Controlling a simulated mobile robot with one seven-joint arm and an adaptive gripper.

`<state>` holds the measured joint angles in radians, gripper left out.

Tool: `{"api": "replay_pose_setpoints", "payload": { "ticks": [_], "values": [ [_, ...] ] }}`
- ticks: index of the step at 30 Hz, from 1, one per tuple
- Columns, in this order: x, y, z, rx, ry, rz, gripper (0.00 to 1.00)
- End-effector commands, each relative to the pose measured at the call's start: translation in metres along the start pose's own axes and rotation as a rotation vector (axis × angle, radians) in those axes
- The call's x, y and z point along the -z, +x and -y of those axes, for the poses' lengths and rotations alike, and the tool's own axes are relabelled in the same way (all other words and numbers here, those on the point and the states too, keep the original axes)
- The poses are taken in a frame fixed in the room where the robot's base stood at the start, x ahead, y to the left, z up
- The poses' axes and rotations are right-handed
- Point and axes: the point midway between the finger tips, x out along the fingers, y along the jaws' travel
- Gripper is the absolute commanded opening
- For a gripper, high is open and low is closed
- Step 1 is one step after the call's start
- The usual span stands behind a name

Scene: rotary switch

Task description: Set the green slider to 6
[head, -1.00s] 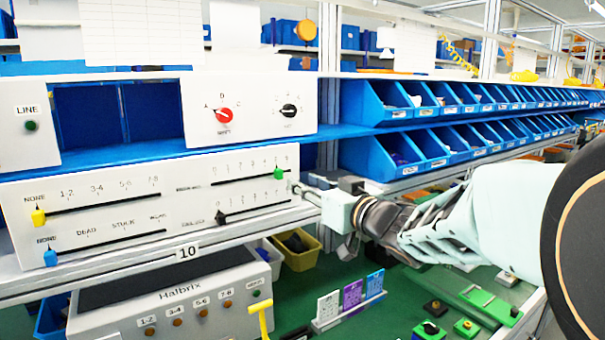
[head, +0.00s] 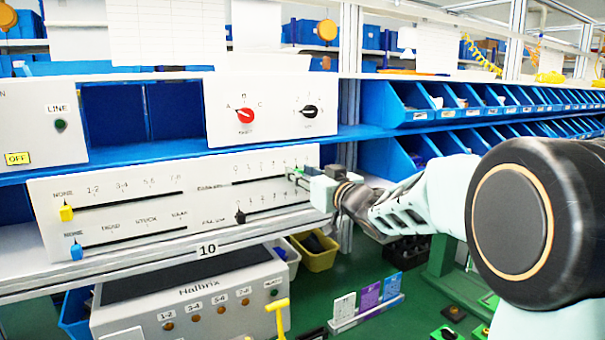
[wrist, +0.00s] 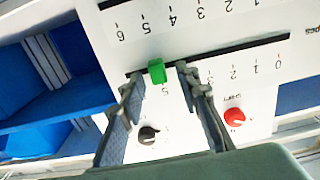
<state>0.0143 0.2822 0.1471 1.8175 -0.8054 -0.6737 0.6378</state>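The green slider (wrist: 157,72) sits in its slot on the white panel (head: 110,182), near the high-number end of its scale. The wrist view shows the panel upside down; the green slider is close to the 5 mark, slightly toward the 6 side. The number 6 of this scale is hidden by a finger. My gripper (wrist: 161,76) is open, with one finger on each side of the green slider and gaps visible. In the head view my gripper (head: 300,180) is at the panel's right end and mostly hides the slider.
A black slider (head: 240,217) sits in the slot below. Yellow (head: 66,213) and blue (head: 76,251) sliders are at the panel's left. Red (head: 245,115) and black (head: 309,111) rotary knobs are above. Blue bins (head: 400,108) line the shelf on the right.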

Motion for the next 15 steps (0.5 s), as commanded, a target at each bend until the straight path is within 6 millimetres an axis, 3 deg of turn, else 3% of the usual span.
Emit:
{"api": "replay_pose_setpoints", "payload": {
  "ticks": [4,12,15],
  "values": [
    [0.0001,-0.0002,0.0,0.0,0.0,0.0,0.3],
    [0.0002,-0.0004,-0.0001,0.0,-0.001,0.0,0.01],
    [0.0002,-0.0004,-0.0001,0.0,-0.001,0.0,0.0]
  ]
}}
